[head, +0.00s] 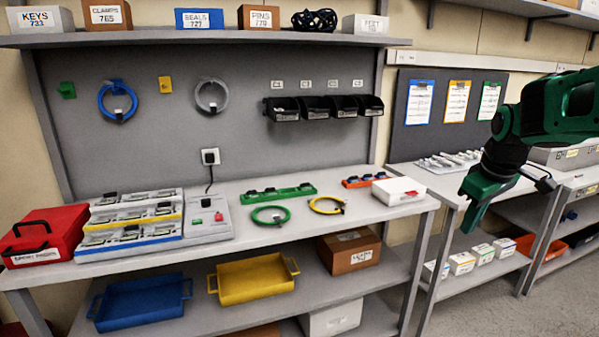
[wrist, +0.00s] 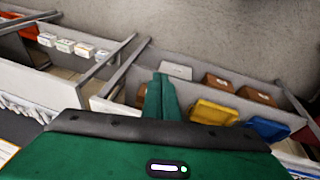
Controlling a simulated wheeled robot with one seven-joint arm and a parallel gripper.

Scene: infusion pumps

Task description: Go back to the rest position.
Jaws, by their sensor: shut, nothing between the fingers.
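My gripper (head: 473,207) is green and hangs from my arm at the right of the head view, in front of the gap between the main bench (head: 260,232) and the right-hand bench. It points down, with its fingers together and nothing held. In the wrist view the shut gripper (wrist: 160,92) shows at the centre, with the benches and floor beyond it. It looks apart from every surface.
The main bench holds a red case (head: 45,235), a stacked rack (head: 130,222), a green strip (head: 277,193) and a white box (head: 398,191). A blue tray (head: 140,300) and a yellow tray (head: 252,282) sit on its lower shelf. The floor (head: 480,315) at right is clear.

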